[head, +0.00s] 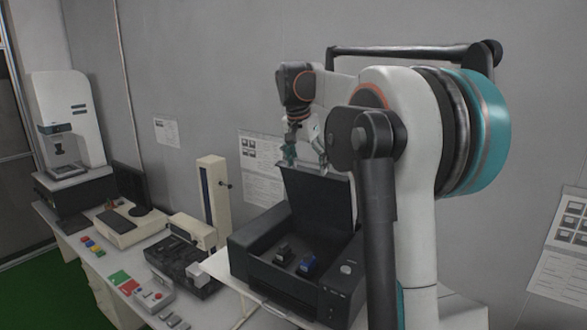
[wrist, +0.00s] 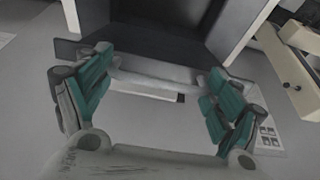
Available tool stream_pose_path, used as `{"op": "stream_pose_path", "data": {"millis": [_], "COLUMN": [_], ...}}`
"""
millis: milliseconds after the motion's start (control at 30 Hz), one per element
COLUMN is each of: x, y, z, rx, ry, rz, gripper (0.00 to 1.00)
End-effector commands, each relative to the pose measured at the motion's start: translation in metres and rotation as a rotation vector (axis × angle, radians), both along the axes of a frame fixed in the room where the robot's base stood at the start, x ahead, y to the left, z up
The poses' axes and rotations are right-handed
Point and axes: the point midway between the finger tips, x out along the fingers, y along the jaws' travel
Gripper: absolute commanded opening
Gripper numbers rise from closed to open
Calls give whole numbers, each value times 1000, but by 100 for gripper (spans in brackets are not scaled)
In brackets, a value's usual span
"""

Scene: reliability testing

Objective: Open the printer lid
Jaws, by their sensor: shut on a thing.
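The printer (head: 262,272) is a dark box on the table, with its black lid (head: 318,200) standing raised, close to upright, at the back. Inside the open top are a black cartridge-like block (head: 283,251) and a blue one (head: 308,265). My gripper (head: 306,163) is at the lid's top edge, fingers pointing down and shut on it. In the wrist view its teal-padded fingers (wrist: 158,66) stand on either side of a grey edge, with a dark panel beyond. The exact finger contact is hard to make out.
Left of the printer are a black device (head: 180,265), a cream upright column (head: 212,195), a control box with buttons (head: 153,295) and a cream machine with a dark screen (head: 130,228). A tall white instrument (head: 70,120) stands far left. A wall is close behind.

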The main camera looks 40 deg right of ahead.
Motion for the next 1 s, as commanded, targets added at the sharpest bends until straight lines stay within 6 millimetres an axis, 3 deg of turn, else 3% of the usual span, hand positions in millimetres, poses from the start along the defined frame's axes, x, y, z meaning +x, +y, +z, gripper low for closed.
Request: {"op": "stream_pose_path", "data": {"millis": [100, 333, 867, 900, 933, 1000], "x": [4, 10, 11, 11, 11, 11], "y": [-16, -33, -38, -38, -38, -37], "z": [5, 10, 10, 10, 10, 10], "rx": [0, -5, -7, -7, -7, -6], "ry": [5, 4, 4, 4, 4, 4], "rz": [-3, -2, -2, -2, -2, -2], "gripper": [42, 42, 43, 90, 97, 98]}}
